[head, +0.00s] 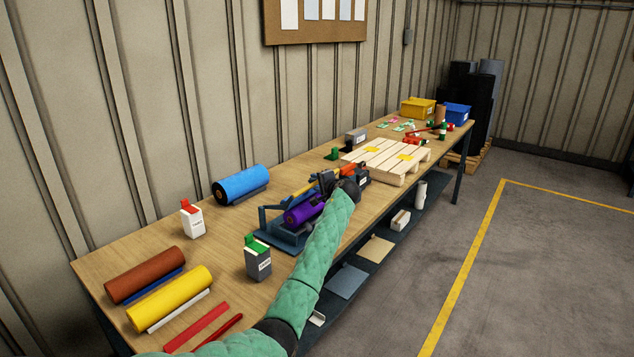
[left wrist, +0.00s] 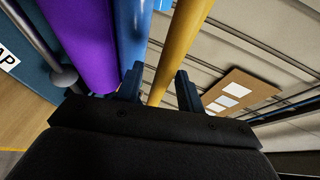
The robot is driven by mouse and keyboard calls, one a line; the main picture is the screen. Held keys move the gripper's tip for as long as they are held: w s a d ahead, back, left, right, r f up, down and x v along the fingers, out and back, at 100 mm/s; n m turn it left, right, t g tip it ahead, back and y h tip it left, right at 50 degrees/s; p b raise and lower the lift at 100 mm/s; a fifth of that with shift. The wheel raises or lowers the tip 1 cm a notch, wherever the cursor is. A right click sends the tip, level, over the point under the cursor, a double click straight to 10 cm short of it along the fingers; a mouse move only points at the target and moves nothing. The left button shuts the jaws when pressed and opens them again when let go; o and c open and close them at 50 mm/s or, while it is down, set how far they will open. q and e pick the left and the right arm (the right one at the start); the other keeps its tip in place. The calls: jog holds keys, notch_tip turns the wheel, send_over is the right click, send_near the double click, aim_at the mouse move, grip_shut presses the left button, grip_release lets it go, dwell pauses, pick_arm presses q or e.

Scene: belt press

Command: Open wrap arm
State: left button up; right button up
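The belt press with its blue base (head: 283,240) stands at the front edge of the bench and carries a purple roll (head: 300,213). A yellow bar (head: 303,189), likely part of the wrap arm, runs along its far side. My left gripper (head: 330,183) is at the press's right end and partly hides it. In the left wrist view, the fingers (left wrist: 157,82) are spread apart. The yellow bar (left wrist: 180,50) passes through the gap between them as seen, with no clear contact. A blue bar (left wrist: 134,35) and the purple roll (left wrist: 80,40) are beside it. My right gripper is out of view.
Bench top (head: 150,245) carries a blue roll (head: 240,184), a white carton (head: 192,219), a grey carton (head: 258,260), a brown roll (head: 145,275) and a yellow roll (head: 170,298). A wooden slatted stack (head: 385,160) lies beyond the press. Bins stand at the far end.

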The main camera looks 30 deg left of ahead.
pick_arm(q)
jog(key=shift+a, duration=0.1)
jog(key=shift+c, duration=0.5)
grip_shut()
